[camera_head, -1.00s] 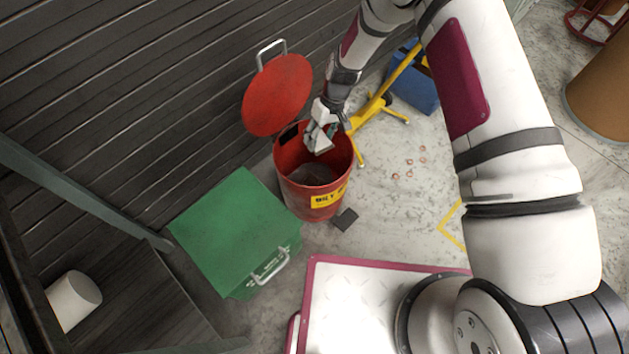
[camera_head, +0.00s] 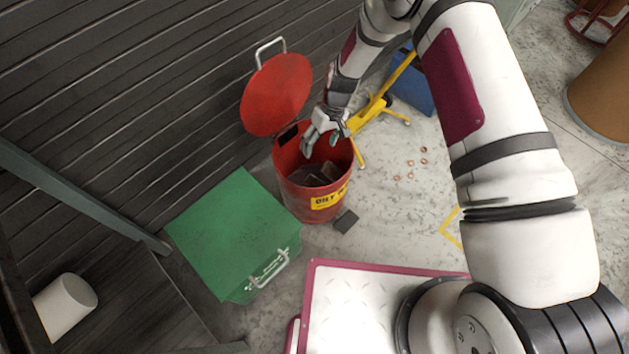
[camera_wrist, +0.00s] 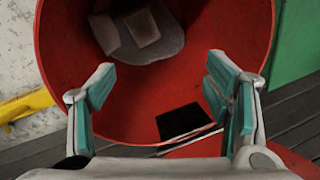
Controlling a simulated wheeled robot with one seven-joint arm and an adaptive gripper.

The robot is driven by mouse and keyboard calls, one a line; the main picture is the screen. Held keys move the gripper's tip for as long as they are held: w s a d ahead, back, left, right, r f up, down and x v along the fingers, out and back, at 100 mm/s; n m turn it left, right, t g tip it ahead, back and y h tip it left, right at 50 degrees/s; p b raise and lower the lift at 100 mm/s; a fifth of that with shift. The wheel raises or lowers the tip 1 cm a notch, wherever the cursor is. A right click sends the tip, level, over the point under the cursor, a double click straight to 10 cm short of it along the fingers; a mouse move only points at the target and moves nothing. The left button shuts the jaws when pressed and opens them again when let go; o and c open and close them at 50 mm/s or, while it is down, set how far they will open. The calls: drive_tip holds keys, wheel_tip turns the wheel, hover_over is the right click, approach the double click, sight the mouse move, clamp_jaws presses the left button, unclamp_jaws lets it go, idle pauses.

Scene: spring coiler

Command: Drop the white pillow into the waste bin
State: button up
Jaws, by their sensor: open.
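The red waste bin (camera_head: 296,187) stands open on the floor, its round lid (camera_head: 277,95) swung back toward the wall. Its red inner wall also fills much of the wrist view (camera_wrist: 75,50). My gripper (camera_head: 322,145) is over the bin's mouth. In the wrist view its teal-padded fingers (camera_wrist: 160,87) are wide apart with nothing between them. Low inside the bin lie a pale block (camera_wrist: 105,33) against the wall and a squarish pale piece (camera_wrist: 143,27) on the grey bottom. One of these may be the white pillow; I cannot tell which.
A green box (camera_head: 225,230) stands left of the bin and a yellow stand (camera_head: 375,108) right of it. A blue container (camera_head: 412,90) is behind the stand. A small dark piece (camera_head: 346,221) lies in front of the bin.

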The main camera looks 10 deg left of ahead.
drive_tip(key=v, duration=1.2)
